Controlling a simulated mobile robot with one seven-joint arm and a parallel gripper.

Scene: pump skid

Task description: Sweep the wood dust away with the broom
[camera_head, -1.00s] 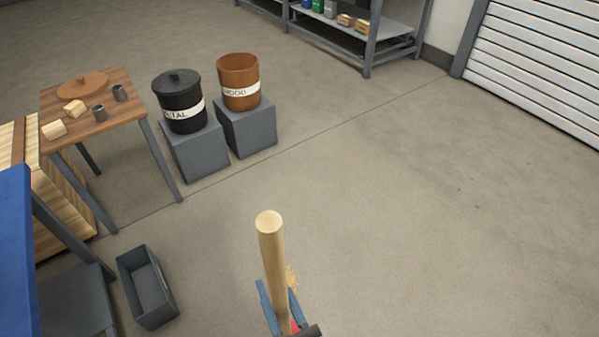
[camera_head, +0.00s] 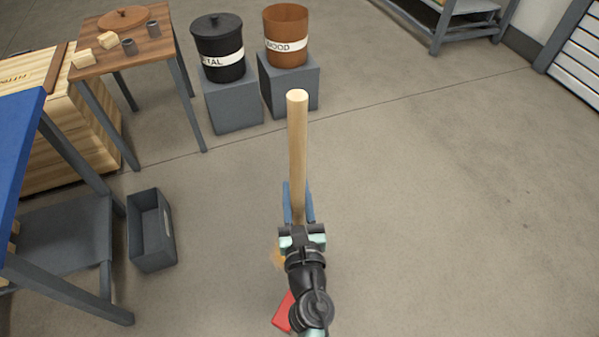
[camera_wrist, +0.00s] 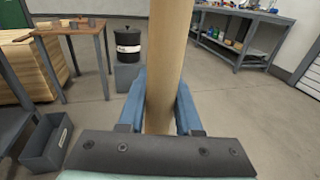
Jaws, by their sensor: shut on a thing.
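My gripper (camera_head: 298,203) is shut on the pale wooden handle of the broom (camera_head: 297,140), which stands nearly upright between its blue fingers. The handle also fills the middle of the wrist view (camera_wrist: 168,70). A red piece (camera_head: 283,312) shows low down beside my arm; it may be the broom's head, mostly hidden. A small tan patch of wood dust (camera_head: 277,256) lies on the floor just left of my gripper, partly hidden by the arm. Whether the bristles touch the dust cannot be seen.
A grey open bin (camera_head: 150,230) stands on the floor at left, beside a blue-topped table (camera_head: 15,150). Behind are a wooden table (camera_head: 150,45), a crate (camera_head: 60,150), a black METAL bin (camera_head: 218,48) and an orange WOOD bin (camera_head: 286,38) on grey blocks. The floor at right is clear.

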